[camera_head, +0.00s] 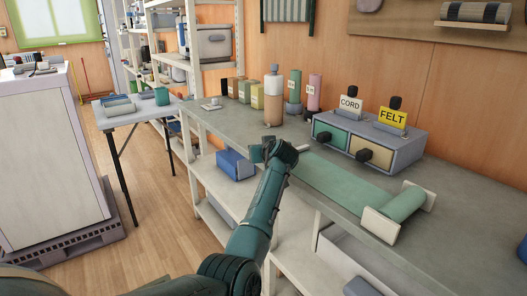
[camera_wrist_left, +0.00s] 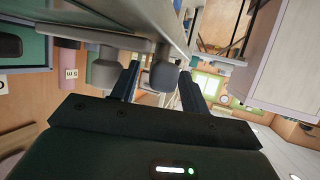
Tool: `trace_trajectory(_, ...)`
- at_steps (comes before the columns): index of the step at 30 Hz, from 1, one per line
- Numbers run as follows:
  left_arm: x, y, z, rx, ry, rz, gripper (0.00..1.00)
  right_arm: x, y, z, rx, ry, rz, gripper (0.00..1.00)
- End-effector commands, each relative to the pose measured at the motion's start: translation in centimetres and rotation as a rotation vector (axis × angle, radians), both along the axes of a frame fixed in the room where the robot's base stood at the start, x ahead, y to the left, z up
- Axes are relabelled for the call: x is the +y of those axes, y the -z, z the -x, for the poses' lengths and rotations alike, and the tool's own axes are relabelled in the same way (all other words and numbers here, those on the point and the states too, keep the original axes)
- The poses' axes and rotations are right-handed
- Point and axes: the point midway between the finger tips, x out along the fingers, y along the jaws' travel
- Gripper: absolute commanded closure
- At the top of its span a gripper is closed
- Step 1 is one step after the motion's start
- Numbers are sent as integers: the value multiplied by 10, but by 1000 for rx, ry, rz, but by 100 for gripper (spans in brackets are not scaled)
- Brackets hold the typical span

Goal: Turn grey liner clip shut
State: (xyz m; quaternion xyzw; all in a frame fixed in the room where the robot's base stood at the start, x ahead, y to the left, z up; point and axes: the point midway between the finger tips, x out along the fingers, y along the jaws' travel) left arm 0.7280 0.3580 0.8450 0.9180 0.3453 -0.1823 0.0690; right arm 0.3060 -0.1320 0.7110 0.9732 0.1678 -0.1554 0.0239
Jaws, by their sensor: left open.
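My left gripper (camera_head: 274,148) is at the front edge of the grey workbench (camera_head: 244,133), at the end of my arm. In the left wrist view its jaws (camera_wrist_left: 159,72) are open, with two dark fingers apart. A dark grey rounded knob (camera_wrist_left: 163,69), which may be the grey liner clip, shows between the fingertips in that view. I cannot tell whether the fingers touch it. In the head view my gripper hides that spot, and I cannot make out the clip or how far it is turned. My right gripper is not in view.
A green cloth (camera_head: 337,184) runs along the bench to a roll on a holder (camera_head: 381,226). A drawer box (camera_head: 407,152) with CORD and FELT signs, a brown bottle (camera_head: 273,103) and several coloured containers stand behind. A blue bin (camera_head: 235,164) sits on the shelf below.

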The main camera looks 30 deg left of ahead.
Motion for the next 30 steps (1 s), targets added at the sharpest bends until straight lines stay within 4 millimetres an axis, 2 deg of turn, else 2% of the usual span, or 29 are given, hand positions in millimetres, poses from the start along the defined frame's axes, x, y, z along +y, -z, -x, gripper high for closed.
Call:
trace_trajectory(7,-2,-1,2,0,0,0,55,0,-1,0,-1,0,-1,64)
trace_trajectory(11,-9,-6,10,0,1,-1,55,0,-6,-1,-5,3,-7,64)
trace_trajectory(24,-63,-39,71,0,1,2,55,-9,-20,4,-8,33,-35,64)
trace_trajectory(30,-77,-48,88,0,1,0,55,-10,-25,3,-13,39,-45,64)
